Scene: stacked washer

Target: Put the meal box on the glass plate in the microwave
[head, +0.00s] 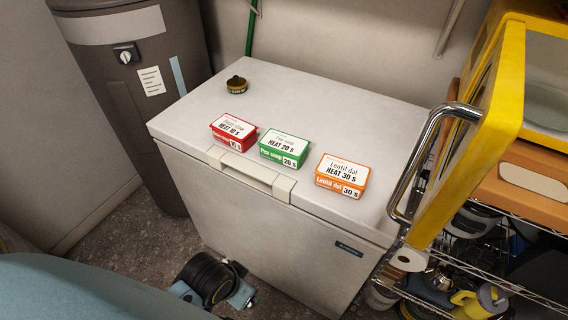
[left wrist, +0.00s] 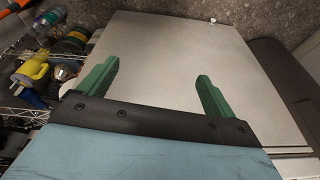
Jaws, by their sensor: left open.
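Three meal boxes stand in a row on the white chest freezer (head: 300,105) in the head view: a red one (head: 233,133), a green one (head: 284,149) and an orange one (head: 342,176). Their labels read heat 10 s, 20 s and 30 s. The yellow microwave (head: 540,8) is at the upper right, with its yellow-framed door (head: 487,95) swung open. My left gripper (left wrist: 158,82) is open and empty in the left wrist view, in front of a pale flat panel. Its fingers do not show in the head view. My right gripper is not in view.
The door's chrome handle (head: 420,150) juts over the freezer's right side. A small dark round item (head: 236,85) sits at the back left of the lid. A brown tank (head: 135,90) stands left. A wire rack (head: 510,285) with several items is at right. Most of the lid is clear.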

